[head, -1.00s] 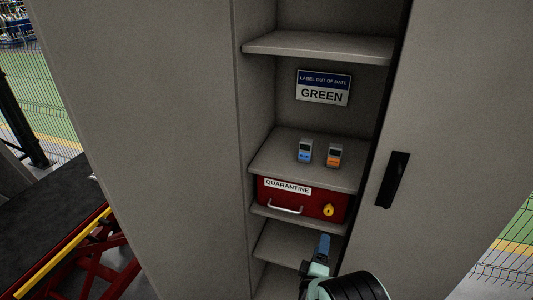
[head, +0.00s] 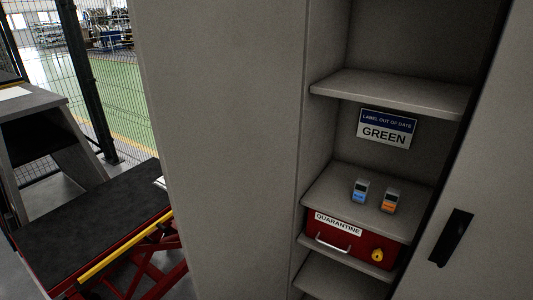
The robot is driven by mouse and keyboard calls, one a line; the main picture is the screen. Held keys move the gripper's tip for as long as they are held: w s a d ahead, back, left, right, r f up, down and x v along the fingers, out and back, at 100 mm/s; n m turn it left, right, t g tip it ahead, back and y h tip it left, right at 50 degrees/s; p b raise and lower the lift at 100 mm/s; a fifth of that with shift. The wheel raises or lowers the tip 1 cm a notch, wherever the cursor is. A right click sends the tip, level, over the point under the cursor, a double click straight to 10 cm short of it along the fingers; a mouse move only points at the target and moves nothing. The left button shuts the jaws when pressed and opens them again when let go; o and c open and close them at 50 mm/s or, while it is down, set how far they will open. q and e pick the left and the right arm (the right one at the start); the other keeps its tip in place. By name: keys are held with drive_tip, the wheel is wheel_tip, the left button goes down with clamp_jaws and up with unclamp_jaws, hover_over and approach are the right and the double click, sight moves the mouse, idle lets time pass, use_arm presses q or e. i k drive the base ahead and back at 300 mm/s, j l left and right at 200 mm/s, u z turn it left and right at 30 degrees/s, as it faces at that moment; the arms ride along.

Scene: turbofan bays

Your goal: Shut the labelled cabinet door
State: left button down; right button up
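The grey cabinet (head: 225,130) stands open in the head view, with its shelves showing. A label reading "LABEL OUT OF DATE GREEN" (head: 387,127) is on the inside back wall. The cabinet door (head: 490,150) with a black handle (head: 451,238) is at the right edge, partly out of frame, and stands open beside the shelves. Neither of my grippers is in the head view now.
A blue-marked device (head: 360,191) and an orange-marked device (head: 390,201) stand on the middle shelf. Below is a red box (head: 352,245) labelled "QUARANTINE". A red lift table with a black top (head: 90,215) stands at the left, before a mesh fence.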

sight(221, 80)
drive_tip(key=k+j+z, duration=0.1)
drive_tip(key=j+z, duration=0.55)
drive_tip(key=j, duration=0.2)
drive_tip(key=j+z, duration=0.3)
drive_tip(key=j, duration=0.25)
drive_tip(key=j+z, duration=0.3)
drive_tip(key=j, duration=0.2)
drive_tip(key=j+z, duration=0.3)
drive_tip(key=j, duration=0.2)
drive_tip(key=j+z, duration=0.5)
drive_tip(key=j, duration=0.3)
drive_tip(key=i+u, duration=0.1)
drive_tip(key=u, duration=0.25)
